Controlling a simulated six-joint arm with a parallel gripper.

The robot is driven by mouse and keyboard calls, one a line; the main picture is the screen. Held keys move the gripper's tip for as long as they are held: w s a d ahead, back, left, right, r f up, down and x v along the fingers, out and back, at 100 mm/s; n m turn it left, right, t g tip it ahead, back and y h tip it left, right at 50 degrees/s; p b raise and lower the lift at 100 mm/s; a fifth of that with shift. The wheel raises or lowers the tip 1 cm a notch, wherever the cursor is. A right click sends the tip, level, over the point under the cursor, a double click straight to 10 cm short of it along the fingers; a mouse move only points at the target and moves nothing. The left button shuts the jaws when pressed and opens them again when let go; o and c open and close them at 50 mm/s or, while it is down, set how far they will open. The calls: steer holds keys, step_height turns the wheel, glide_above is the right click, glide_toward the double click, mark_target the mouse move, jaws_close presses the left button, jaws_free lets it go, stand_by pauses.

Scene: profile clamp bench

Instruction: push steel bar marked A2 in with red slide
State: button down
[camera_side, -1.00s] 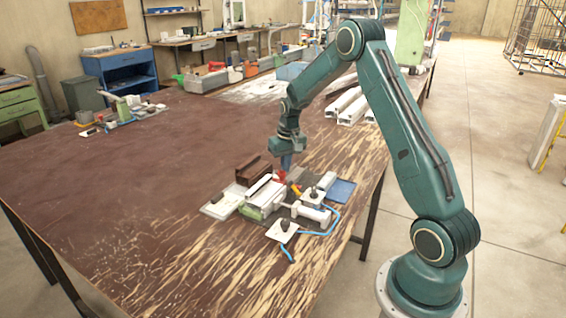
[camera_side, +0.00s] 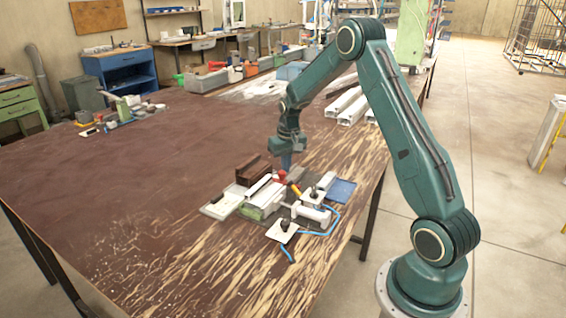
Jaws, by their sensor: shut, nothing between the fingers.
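My gripper (camera_side: 286,167) points down at the back of the clamp fixture (camera_side: 262,206), just above or touching the red slide (camera_side: 279,176); I cannot tell which. Its fingers are shut with nothing between them. The red slide is a small red piece at the fixture's rear. A light steel-coloured bar (camera_side: 257,185) lies along the fixture left of the red slide. No A2 mark is legible at this size, so I cannot tell whether this is that bar.
A brown profile (camera_side: 252,170) stands behind the fixture. White plates with dark knobs (camera_side: 283,229), a blue hose (camera_side: 325,229) and a blue pad (camera_side: 341,190) lie at its right and front. White profiles (camera_side: 345,103) lie farther back.

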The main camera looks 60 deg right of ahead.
steer(key=shift+w+a+r, duration=0.1)
steer(key=shift+a+r, duration=0.1)
steer(key=shift+r, duration=1)
steer(key=shift+d+r, duration=0.2)
steer(key=shift+r, duration=0.55)
steer(key=shift+d+r, duration=0.2)
steer(key=shift+r, duration=0.55)
steer(key=shift+d+r, duration=0.2)
steer(key=shift+r, duration=0.55)
steer(key=shift+r, duration=0.1)
steer(key=s+a+r+n+t, duration=0.1)
steer(key=s+a+r, duration=0.4)
steer(key=a+r, duration=0.25)
steer(key=s+a+r+n+t, duration=0.15)
steer(key=s+a+r, duration=0.25)
steer(key=a+r, duration=0.4)
steer(key=s+a+n+t, duration=0.1)
steer(key=s+a, duration=0.4)
steer(key=s, duration=0.4)
steer(key=s+a+f+n+t, duration=0.1)
steer(key=s+a+n, duration=0.1)
steer(key=s+a, duration=0.4)
steer(key=s, duration=0.3)
steer(key=shift+a+y, duration=0.3)
steer(key=shift+y, duration=0.1)
